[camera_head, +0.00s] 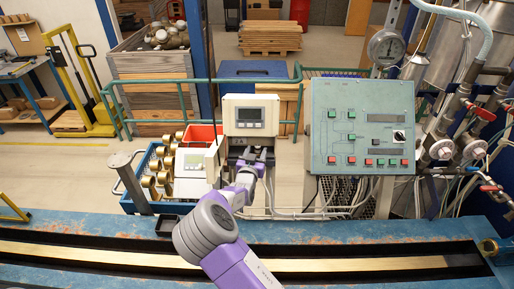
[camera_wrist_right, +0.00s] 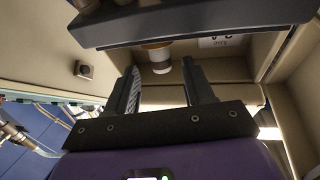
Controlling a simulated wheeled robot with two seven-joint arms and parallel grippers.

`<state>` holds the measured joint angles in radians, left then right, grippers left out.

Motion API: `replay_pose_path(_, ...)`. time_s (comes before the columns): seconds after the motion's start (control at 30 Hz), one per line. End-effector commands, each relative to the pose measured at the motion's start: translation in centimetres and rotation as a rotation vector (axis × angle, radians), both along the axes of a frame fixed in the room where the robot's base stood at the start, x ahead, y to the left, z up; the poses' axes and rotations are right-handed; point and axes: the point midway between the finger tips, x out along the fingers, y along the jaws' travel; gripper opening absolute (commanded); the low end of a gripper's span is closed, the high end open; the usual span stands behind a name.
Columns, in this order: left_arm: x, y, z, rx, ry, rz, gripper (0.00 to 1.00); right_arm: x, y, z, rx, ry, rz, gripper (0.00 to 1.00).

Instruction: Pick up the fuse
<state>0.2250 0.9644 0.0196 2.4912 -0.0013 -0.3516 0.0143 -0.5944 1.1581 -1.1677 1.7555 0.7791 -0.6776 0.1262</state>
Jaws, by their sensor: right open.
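My right gripper (camera_head: 252,156) is in front of the opening under the grey display unit (camera_head: 250,115) in the head view. In the right wrist view the two dark fingers of this gripper (camera_wrist_right: 160,75) stand apart with nothing clamped between them. A small white cylinder with an orange-brown band, which looks like the fuse (camera_wrist_right: 157,57), shows beyond and between the fingertips, inside a beige housing (camera_wrist_right: 240,65). I cannot tell whether the fingers reach beside it. The fuse cannot be made out in the head view. My left gripper is not in view.
A green control panel (camera_head: 362,126) stands right of the gripper. A white box (camera_head: 190,166) and brass fittings (camera_head: 150,182) are to its left. A dark cover edge (camera_wrist_right: 190,22) crosses the top of the wrist view, close to the fingers. The blue bench (camera_head: 330,230) runs in front.

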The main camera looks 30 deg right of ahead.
Motion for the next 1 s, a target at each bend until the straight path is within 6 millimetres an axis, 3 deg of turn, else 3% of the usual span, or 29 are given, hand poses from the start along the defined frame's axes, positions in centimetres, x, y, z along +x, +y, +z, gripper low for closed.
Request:
replay_pose_path(0.23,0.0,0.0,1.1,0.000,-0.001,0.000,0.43,2.4,-2.1,0.2,-0.002,-0.001,-0.001,0.53)
replay_pose_path(0.57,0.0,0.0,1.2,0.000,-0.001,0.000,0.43,2.8,-2.5,0.0,-0.001,0.001,0.000,0.53)
replay_pose_path(0.9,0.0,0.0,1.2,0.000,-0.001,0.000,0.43,2.8,-2.4,0.0,0.000,0.000,0.000,0.02)
replay_pose_path(1.0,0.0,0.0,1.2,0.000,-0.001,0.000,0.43,2.8,-2.4,0.0,-0.001,-0.001,0.000,0.00)
